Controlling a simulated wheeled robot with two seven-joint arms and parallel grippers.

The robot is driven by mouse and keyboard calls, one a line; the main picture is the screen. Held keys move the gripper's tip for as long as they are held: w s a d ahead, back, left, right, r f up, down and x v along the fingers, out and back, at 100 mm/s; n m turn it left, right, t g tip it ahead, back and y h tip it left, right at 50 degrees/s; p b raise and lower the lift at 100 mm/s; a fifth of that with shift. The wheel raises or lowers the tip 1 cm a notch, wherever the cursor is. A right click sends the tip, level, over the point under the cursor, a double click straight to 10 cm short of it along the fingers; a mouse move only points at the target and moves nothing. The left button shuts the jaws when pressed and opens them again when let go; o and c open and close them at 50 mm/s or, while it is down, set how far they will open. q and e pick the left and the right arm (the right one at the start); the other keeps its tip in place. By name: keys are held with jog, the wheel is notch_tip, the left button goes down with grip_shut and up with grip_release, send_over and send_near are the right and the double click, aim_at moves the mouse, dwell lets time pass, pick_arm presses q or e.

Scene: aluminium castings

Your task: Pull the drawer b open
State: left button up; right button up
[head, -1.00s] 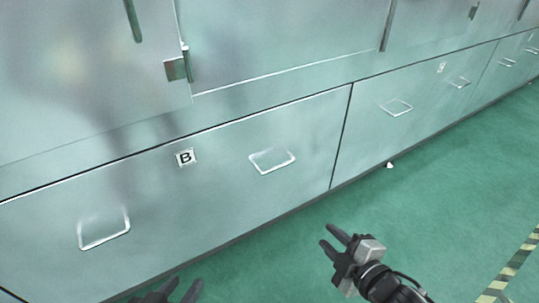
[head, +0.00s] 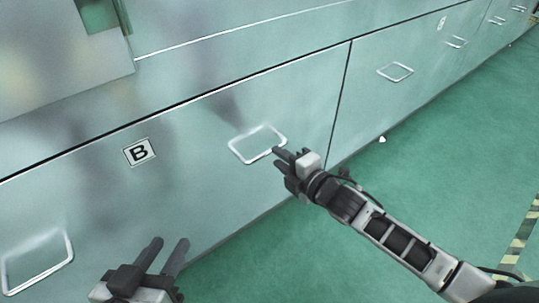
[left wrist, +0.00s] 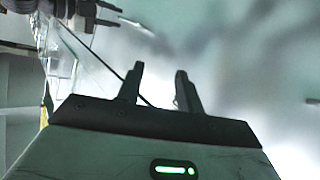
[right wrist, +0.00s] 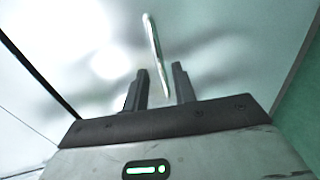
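Drawer B is a wide pale metallic front (head: 190,190) with a B label (head: 139,152). It looks shut, flush with its neighbour. It has a left wire handle (head: 38,262) and a right wire handle (head: 258,146). My right gripper (head: 283,157) is open at the lower right corner of the right handle. In the right wrist view the handle bar (right wrist: 155,50) points down into the gap between the open fingers (right wrist: 160,82); contact cannot be told. My left gripper (head: 167,247) is open and empty in front of the drawer, right of the left handle.
A neighbouring drawer front (head: 385,105) with its own handle (head: 395,72) lies to the right. Cabinet doors (head: 60,60) are above.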

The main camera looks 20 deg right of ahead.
aim_at(269, 151)
jog(key=b+x, duration=0.1)
jog(key=x, duration=0.3)
jog(key=shift+w+a+f, duration=0.1)
jog(key=shift+w, duration=0.2)
pick_arm(q)
jog(key=shift+w+d+r+n+t+h, duration=0.25)
jog(key=shift+d+r+n+t+h, duration=0.05)
jog(key=shift+r, duration=0.1)
pick_arm(e)
jog(key=shift+w, duration=0.2)
grip_shut()
jog(key=shift+s, duration=0.15)
